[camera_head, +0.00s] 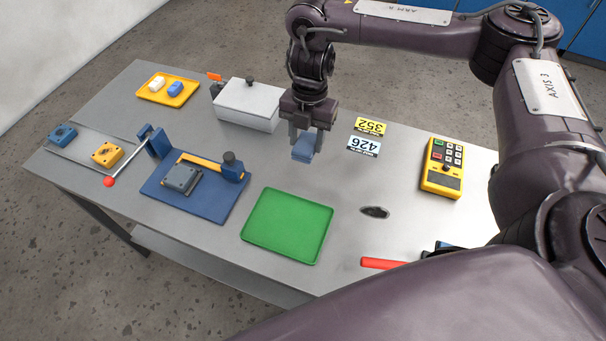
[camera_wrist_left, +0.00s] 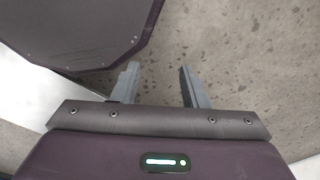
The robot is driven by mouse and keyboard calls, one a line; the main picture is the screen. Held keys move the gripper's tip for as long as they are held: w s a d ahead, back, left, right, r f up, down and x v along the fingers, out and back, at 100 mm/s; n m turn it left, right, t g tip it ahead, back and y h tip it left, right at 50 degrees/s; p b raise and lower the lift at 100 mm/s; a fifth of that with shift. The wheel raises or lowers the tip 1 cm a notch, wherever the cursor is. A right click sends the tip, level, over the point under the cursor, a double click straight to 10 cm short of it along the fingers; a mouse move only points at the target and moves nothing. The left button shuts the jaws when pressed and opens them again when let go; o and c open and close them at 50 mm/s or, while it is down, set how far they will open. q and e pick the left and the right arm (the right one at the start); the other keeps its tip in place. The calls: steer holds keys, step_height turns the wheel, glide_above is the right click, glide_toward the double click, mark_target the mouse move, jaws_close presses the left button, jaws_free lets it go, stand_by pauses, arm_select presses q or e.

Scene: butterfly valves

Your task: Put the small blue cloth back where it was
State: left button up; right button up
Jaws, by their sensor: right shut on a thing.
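The small blue cloth (camera_head: 303,149) is between the fingers of my right gripper (camera_head: 306,139), which is shut on it. The gripper points down and holds the cloth over the table, to the right of the white box and behind the green tray (camera_head: 288,224). I cannot tell how far above the table it hangs. My left gripper (camera_wrist_left: 162,86) is open and empty in the left wrist view, with speckled floor behind its fingers; it is not in the head view.
A white box (camera_head: 247,106) stands left of the right gripper. Yellow and blue number cards (camera_head: 367,135) lie to its right, with a yellow keypad (camera_head: 442,167) beyond. A blue fixture (camera_head: 194,187) is front left. A dark stain (camera_head: 374,212) marks the table. Bare table surrounds the stain.

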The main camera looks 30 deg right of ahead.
mark_target(308, 153)
steer(key=f, duration=0.5)
steer(key=shift+s+d+b, duration=0.15)
steer(key=shift+s+b, duration=0.1)
steer(key=shift+b, duration=0.15)
steer(key=f, duration=0.2)
steer(key=f+b, duration=0.1)
steer(key=f, duration=0.1)
steer(key=w+f, duration=0.1)
steer(key=f, duration=0.1)
steer(key=shift+f, duration=0.5)
step_height(308, 153, down, 3)
steer(key=shift+f+b, duration=0.2)
steer(key=shift+b, duration=0.55)
steer(key=shift+f, duration=0.25)
steer(key=o, duration=1)
steer(key=shift+c, duration=0.2)
arm_select(q)
steer(key=f, duration=0.3)
steer(key=shift+w+f, duration=0.3)
steer(key=shift+f, duration=0.1)
steer(key=shift+r, duration=0.1)
